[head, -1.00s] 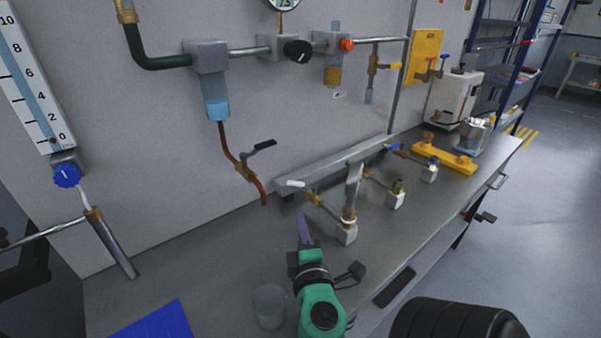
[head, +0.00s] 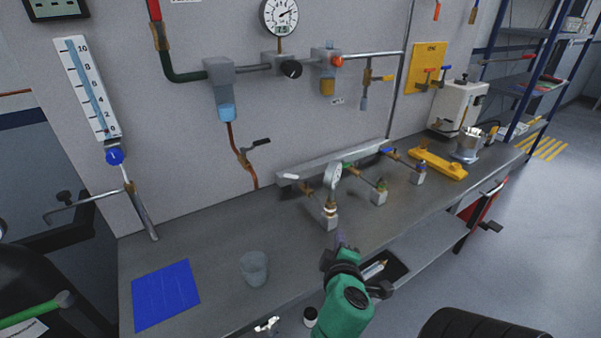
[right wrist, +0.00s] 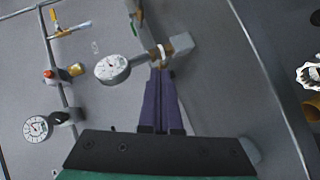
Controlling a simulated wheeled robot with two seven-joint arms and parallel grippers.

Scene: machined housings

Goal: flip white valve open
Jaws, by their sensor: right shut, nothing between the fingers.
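The white valve lever (head: 291,177) points left from a brass valve body (head: 307,190), on a line at the back of the steel bench. A pressure gauge (head: 332,176) stands beside it over a brass fitting and grey block (head: 329,217). My right gripper (head: 340,238), with purple fingers, is in front of this block, apart from the lever. In the right wrist view its fingers (right wrist: 161,100) are together and empty, pointing toward a white-ringed brass fitting (right wrist: 158,54) beside a gauge (right wrist: 112,69). The white lever is not clearly seen there. My left gripper is not in view.
Green (head: 348,165) and blue (head: 387,151) levers stand on similar lines to the right. A clear cup (head: 254,268) and a blue mat (head: 165,294) lie on the left of the bench. A black lever (head: 260,143) hangs on the copper pipe behind.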

